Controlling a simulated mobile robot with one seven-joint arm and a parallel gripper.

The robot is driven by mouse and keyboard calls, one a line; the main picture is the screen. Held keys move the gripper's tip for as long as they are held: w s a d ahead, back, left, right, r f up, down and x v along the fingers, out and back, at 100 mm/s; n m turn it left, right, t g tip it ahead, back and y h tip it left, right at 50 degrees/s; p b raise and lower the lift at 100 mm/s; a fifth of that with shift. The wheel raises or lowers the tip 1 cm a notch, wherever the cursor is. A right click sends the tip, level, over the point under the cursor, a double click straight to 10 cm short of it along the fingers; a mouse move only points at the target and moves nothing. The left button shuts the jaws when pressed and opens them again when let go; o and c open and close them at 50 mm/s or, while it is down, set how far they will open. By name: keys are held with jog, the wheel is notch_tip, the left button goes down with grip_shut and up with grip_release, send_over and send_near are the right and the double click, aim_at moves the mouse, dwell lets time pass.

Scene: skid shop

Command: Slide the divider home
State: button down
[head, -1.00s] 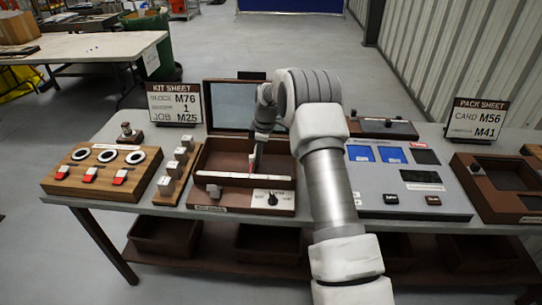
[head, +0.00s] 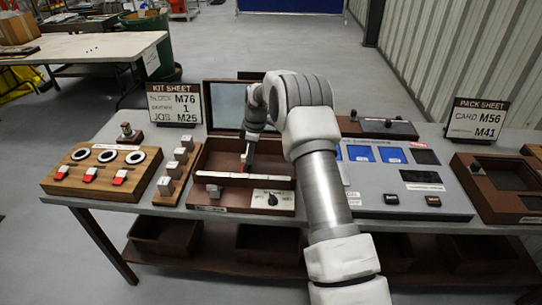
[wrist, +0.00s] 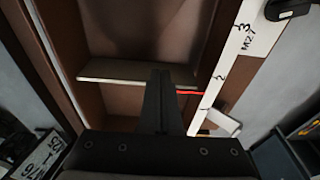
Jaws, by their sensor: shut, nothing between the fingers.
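The open brown box (head: 200,160) stands mid-table in the head view. Its divider (wrist: 110,73) shows as a pale-edged wall crossing the box in the wrist view. A red pointer (wrist: 187,92) at its end lies between marks 1 and 2 of the white scale strip (wrist: 232,55). The strip also runs across the box in the head view (head: 225,175). My gripper (wrist: 160,78) is shut and empty, its tips down in the box at the divider. Whether they touch it I cannot tell. The kit sheet (head: 174,103) shows a 1 on its middle line.
A dark knob (head: 272,199) sits on a white plate at the box's front right. Several upright blocks on a rack (head: 172,170) stand left; a grey panel (head: 370,200) stands right. The raised lid (head: 223,105) is behind.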

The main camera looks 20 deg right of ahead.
jog(key=shift+w+a, duration=0.3)
jog(key=shift+a, duration=0.35)
jog(key=shift+w+a, duration=0.35)
jog(key=shift+a, duration=0.45)
jog(key=shift+w+a, duration=0.3)
jog(key=shift+a, duration=0.65)
jog(key=shift+w+a, duration=0.35)
jog(key=shift+a, duration=0.4)
jog(key=shift+w+a, duration=0.3)
jog(key=shift+a, duration=0.45)
jog(key=shift+w+a, duration=0.35)
jog(key=shift+a, duration=0.35)
jog(key=shift+d, duration=0.1)
jog(key=shift+s+d, duration=0.15)
jog(key=shift+d, duration=0.1)
notch_tip(320, 180, up, 8)
jog(key=p, duration=0.4)
jog(key=shift+p, duration=0.3)
